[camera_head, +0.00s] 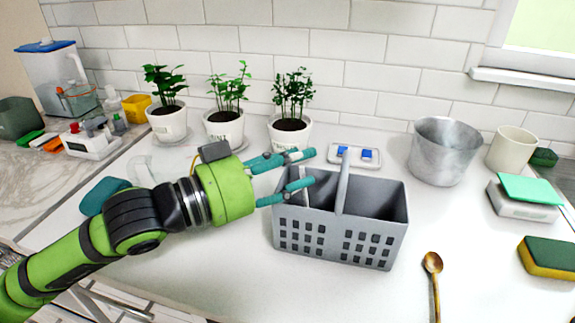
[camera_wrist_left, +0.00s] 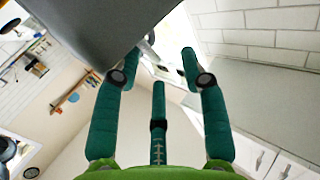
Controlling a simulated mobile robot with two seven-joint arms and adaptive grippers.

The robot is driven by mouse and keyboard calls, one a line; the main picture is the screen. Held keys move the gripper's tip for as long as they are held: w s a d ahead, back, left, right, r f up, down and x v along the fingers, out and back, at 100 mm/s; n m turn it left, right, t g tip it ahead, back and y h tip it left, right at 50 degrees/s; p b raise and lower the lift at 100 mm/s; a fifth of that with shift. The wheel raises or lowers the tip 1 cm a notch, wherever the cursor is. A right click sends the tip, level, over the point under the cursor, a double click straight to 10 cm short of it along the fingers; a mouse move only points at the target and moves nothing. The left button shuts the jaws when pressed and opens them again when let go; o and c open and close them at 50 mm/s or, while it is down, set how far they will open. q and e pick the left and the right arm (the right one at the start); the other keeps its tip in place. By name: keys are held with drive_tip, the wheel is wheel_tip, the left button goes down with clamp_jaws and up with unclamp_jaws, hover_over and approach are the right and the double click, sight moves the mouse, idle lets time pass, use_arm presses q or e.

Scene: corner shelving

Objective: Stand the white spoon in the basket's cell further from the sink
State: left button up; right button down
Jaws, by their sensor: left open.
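The grey basket (camera_head: 340,245) stands on the white counter, with an upright handle (camera_head: 343,180) between its left and right cells. My left gripper (camera_head: 305,168) is over the basket's left cell, at its back left rim. Its teal fingers are spread; the wrist view also shows them apart (camera_wrist_left: 160,65). A thin pale upright piece, probably the white spoon (camera_head: 305,188), shows in the left cell just by the lower fingertip. Its lower part is hidden by the basket wall. In the wrist view the grey basket wall (camera_wrist_left: 90,30) fills the upper left.
A wooden spoon (camera_head: 433,265) lies right of the basket. A metal pot (camera_head: 442,150), a cream cup (camera_head: 511,148) and a sponge (camera_head: 546,257) are on the right. Potted plants (camera_head: 289,135) line the back wall. The counter in front of the basket is clear.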

use_arm(q)
drive_tip(key=v, duration=0.7)
drive_tip(key=shift+s+a, duration=0.15)
drive_tip(key=shift+a, duration=0.05)
drive_tip(key=shift+r, duration=0.1)
idle(0.7)
